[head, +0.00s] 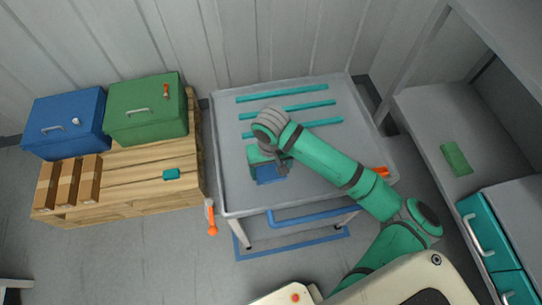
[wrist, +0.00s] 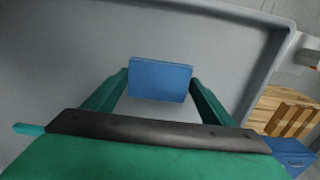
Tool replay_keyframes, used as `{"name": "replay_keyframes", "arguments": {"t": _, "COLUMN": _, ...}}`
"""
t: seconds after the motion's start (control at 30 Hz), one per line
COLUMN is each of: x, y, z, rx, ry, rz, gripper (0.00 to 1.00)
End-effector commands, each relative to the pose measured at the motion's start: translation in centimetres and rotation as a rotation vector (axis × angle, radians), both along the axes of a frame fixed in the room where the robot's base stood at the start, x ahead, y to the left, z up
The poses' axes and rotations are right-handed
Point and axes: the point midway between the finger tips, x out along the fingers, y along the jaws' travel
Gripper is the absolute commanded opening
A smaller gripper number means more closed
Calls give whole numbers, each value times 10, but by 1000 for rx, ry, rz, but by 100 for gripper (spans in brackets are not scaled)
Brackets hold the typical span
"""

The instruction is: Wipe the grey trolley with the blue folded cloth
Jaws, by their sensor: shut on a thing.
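The grey trolley (head: 232,165) has a flat top with a raised rim and stands in the middle of the head view. Three teal strips (head: 285,107) lie across the far half of its top. My gripper (head: 268,162) is over the near left part of the top, pointing down. It is shut on the blue folded cloth (head: 271,175). In the wrist view the cloth (wrist: 160,78) sits between the two green fingers, with the grey top beyond it. I cannot tell whether the cloth touches the top.
A wooden pallet (head: 150,155) at left bears a blue case (head: 65,120), a green case (head: 145,108), brown boxes (head: 68,182) and a small teal item (head: 171,174). An orange-ended handle (head: 211,220) is at the trolley's front left corner. A grey bench (head: 425,125) stands at right with a green block (head: 456,158).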

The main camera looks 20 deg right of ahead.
Motion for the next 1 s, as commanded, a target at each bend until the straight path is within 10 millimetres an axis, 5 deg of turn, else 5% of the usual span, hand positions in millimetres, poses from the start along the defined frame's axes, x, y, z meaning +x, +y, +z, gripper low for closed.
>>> {"name": "replay_keyframes", "arguments": {"t": 0.1, "x": 1, "y": 0, "z": 22, "rx": -2, "ry": -3, "rz": 2, "gripper": 56}}
{"name": "replay_keyframes", "arguments": {"t": 0.63, "x": 3, "y": 6, "z": 70, "rx": -3, "ry": -3, "rz": 15, "gripper": 56}}
{"name": "replay_keyframes", "arguments": {"t": 1.0, "x": 2, "y": 5, "z": 80, "rx": -2, "ry": -1, "rz": 14, "gripper": 56}}
